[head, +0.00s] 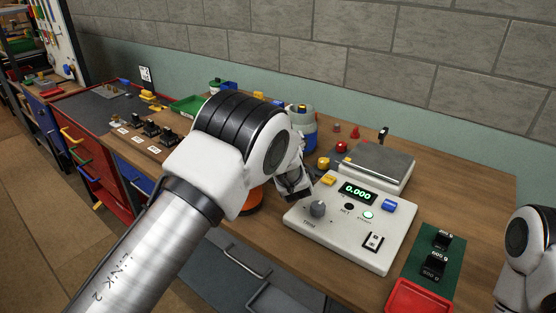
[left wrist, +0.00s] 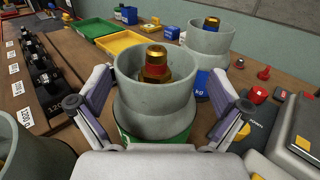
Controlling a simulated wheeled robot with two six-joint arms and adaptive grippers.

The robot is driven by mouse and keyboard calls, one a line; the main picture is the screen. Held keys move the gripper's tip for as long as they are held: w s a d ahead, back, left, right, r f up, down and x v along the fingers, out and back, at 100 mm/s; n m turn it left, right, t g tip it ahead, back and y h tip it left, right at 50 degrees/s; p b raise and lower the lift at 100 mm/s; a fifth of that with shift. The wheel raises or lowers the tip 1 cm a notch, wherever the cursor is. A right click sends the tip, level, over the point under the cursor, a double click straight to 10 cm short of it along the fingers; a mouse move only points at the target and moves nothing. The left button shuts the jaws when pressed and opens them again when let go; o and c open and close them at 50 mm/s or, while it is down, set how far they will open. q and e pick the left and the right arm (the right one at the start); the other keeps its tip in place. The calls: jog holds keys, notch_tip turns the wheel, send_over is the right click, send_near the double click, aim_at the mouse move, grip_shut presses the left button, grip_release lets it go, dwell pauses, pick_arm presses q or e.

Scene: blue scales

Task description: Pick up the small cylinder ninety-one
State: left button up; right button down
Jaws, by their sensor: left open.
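In the left wrist view, a grey cylinder (left wrist: 155,112) with a green band low on it and a brass fitting with a red ring (left wrist: 155,66) inside its open top stands upright between my left fingers. My left gripper (left wrist: 158,88) is open, one finger on either side of this cylinder; whether they touch it I cannot tell. A second grey cylinder (left wrist: 209,40) with a blue band marked kg stands behind it to the right. I cannot read ninety-one on either one. In the head view my left gripper (head: 293,184) is partly hidden by its own arm. My right gripper is out of view.
The scale panel (head: 350,222) reads 0.000, with the scale's plate (head: 377,158) behind it. Black weights (head: 152,130) stand in a row at the left. A green tray (head: 188,105) lies behind them. A red tray (head: 418,297) lies at the right front.

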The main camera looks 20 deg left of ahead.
pick_arm(q)
jog(key=shift+w+a+r+p, duration=0.2)
jog(key=shift+w+a+p, duration=0.2)
jog(key=shift+w, duration=0.05)
jog(key=shift+w+a+r+p, duration=0.2)
jog(key=shift+w+a+p, duration=0.15)
jog(key=shift+w+p, duration=0.1)
jog(key=w, duration=0.1)
jog(key=w+a, duration=0.1)
jog(key=shift+w+a+f, duration=0.1)
jog(key=shift+w+f, duration=0.25)
jog(key=shift+f, duration=0.05)
jog(key=shift+w+f, duration=0.1)
jog(key=shift+w, duration=0.05)
jog(key=shift+c, duration=0.4)
jog(key=c, duration=1.5)
jog(key=shift+r, duration=0.2)
jog(key=shift+c, duration=0.2)
